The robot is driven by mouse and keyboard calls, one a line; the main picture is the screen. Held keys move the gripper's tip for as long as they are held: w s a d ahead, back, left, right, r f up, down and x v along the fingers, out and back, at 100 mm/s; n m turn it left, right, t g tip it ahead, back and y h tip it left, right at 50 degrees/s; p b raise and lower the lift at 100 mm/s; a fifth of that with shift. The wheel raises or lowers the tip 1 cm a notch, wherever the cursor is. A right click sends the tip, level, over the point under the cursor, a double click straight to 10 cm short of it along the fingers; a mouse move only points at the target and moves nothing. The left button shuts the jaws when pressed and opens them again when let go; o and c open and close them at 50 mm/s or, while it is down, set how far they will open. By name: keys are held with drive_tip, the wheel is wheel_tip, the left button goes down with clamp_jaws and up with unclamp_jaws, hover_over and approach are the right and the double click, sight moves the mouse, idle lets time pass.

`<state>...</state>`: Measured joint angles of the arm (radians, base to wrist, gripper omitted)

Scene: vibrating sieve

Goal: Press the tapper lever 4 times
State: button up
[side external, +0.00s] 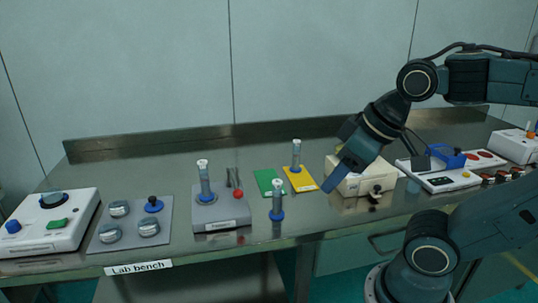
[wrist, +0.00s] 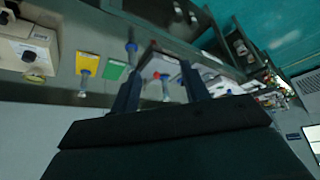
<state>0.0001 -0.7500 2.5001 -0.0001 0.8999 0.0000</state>
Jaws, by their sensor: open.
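The tapper (side external: 207,213) is a grey block with a white label on its front, standing mid-bench. A clear cylinder (side external: 204,178) with a blue base and white top stands upright on it. Its lever with a red ball end (side external: 238,194) sits at the block's right side; the red ball also shows in the wrist view (wrist: 165,77), between my fingers in the picture. My gripper (side external: 336,180) is open and empty, above the bench to the right of the tapper and apart from it. Its two fingers show in the wrist view (wrist: 160,76).
A green pad (side external: 264,180) and a yellow pad (side external: 299,185) lie between tapper and gripper. A blue-based cylinder (side external: 277,205) stands in front of them. A beige box (side external: 350,186) is beside my gripper. A tray of round lidded pieces (side external: 103,243) lies left of the tapper.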

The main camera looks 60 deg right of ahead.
idle(0.4)
clamp_jaws()
idle(1.5)
